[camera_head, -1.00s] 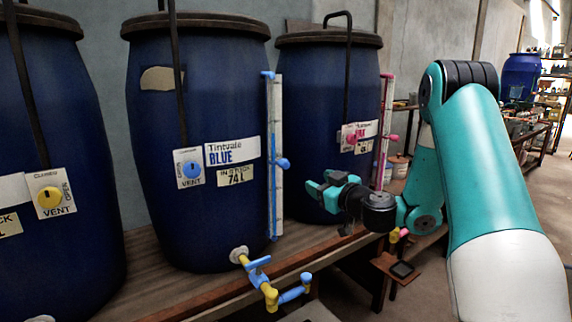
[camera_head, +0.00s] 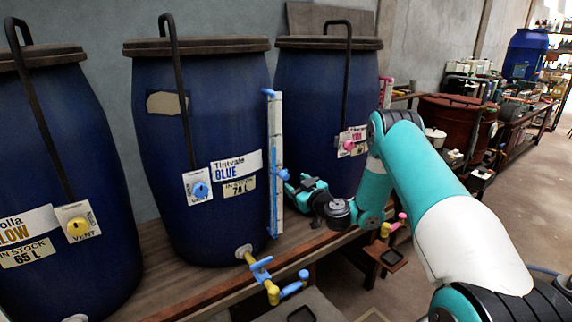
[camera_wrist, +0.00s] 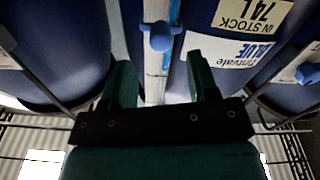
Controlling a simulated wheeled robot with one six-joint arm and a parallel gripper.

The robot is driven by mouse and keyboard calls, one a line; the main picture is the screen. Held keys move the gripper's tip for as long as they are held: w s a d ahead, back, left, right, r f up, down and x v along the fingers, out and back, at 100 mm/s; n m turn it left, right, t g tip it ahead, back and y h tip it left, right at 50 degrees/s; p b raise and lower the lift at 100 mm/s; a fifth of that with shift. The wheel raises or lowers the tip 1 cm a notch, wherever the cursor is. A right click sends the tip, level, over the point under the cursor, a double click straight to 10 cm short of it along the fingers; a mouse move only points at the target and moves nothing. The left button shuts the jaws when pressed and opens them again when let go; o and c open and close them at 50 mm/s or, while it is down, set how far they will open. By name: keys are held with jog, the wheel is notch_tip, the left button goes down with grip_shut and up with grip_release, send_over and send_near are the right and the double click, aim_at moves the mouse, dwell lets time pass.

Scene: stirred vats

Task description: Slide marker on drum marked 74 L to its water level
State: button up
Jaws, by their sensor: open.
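The blue drum labelled Tintvale BLUE, 74 L (camera_head: 225,120) stands in the middle of the head view. A white gauge strip (camera_head: 277,120) with a thin blue line runs up its right side. The blue marker (camera_head: 283,174) sits on the strip below mid-height. The wrist view is upside down and shows the marker (camera_wrist: 160,36) and strip (camera_wrist: 156,84). My gripper (camera_head: 298,188) is open beside the strip, close to the marker. In the wrist view its fingers (camera_wrist: 163,80) lie either side of the strip, with the marker beyond their tips. I cannot make out the water level.
A yellow-labelled drum (camera_head: 55,170) stands left and a pink-labelled drum (camera_head: 320,110) right. A blue and yellow tap (camera_head: 262,275) juts out below the gauge. The drums stand on a wooden bench (camera_head: 180,292). Open floor (camera_head: 525,190) lies to the right.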

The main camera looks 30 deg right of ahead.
aim_at(287, 178)
jog(key=shift+w+r+p, duration=0.25)
jog(key=shift+r+p, duration=0.1)
jog(key=shift+p, duration=0.3)
jog(key=w, duration=0.2)
jog(key=w+p, duration=0.1)
jog(key=w, duration=0.1)
jog(key=w+p, duration=0.1)
jog(key=shift+w+a+f, duration=0.15)
jog(key=shift+w+f, duration=0.25)
